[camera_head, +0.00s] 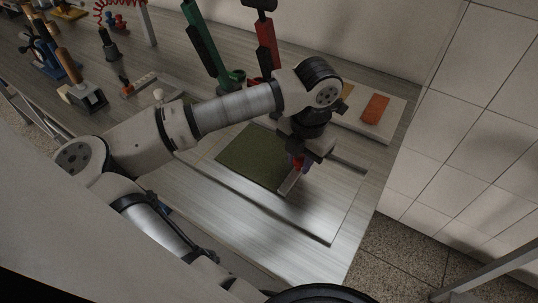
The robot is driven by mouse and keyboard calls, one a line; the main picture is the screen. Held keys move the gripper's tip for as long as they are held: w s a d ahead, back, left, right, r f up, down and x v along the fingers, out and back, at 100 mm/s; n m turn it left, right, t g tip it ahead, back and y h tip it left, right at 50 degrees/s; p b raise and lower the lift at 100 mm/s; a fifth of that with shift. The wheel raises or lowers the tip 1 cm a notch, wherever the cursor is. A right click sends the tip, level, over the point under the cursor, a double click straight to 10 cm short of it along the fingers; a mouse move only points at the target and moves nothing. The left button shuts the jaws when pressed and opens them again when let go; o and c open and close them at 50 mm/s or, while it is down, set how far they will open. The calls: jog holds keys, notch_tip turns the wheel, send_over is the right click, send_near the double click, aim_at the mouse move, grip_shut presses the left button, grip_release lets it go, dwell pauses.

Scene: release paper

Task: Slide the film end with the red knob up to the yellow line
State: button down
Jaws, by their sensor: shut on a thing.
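My gripper (298,163) points down over the pale board (325,205) on the table. It is shut on the small red knob (297,160), which is mostly hidden by the fingers. A narrow grey bar (289,183) shows just below the knob, at the right edge of the dark green film (245,157). The film lies flat on the left part of the board; its upper part is partly behind my arm. Right of the bar the board is bare and shiny.
A white tray (392,122) with an orange block (375,108) stands behind my gripper. Red and green upright tools (205,50) stand at the back. Several tools on stands fill the table's left, including a wooden-handled one (68,65). A tiled wall (470,120) borders the right.

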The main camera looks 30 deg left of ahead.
jog(key=shift+w+a+b, duration=0.25)
jog(key=shift+a+b, duration=0.3)
jog(key=shift+a, duration=0.2)
jog(key=shift+w+a+b, duration=0.2)
jog(key=shift+a+b, duration=0.3)
jog(key=shift+a, duration=0.2)
dwell(0.7)
jog(key=shift+f+b, duration=0.1)
jog(key=shift+b, duration=0.75)
dwell(0.8)
dwell(0.5)
jog(key=c, duration=1.1)
grip_release()
jog(key=r, duration=0.4)
jog(key=r+b, duration=0.1)
jog(key=r, duration=0.9)
jog(key=shift+s+d, duration=0.1)
jog(key=shift+d, duration=0.3)
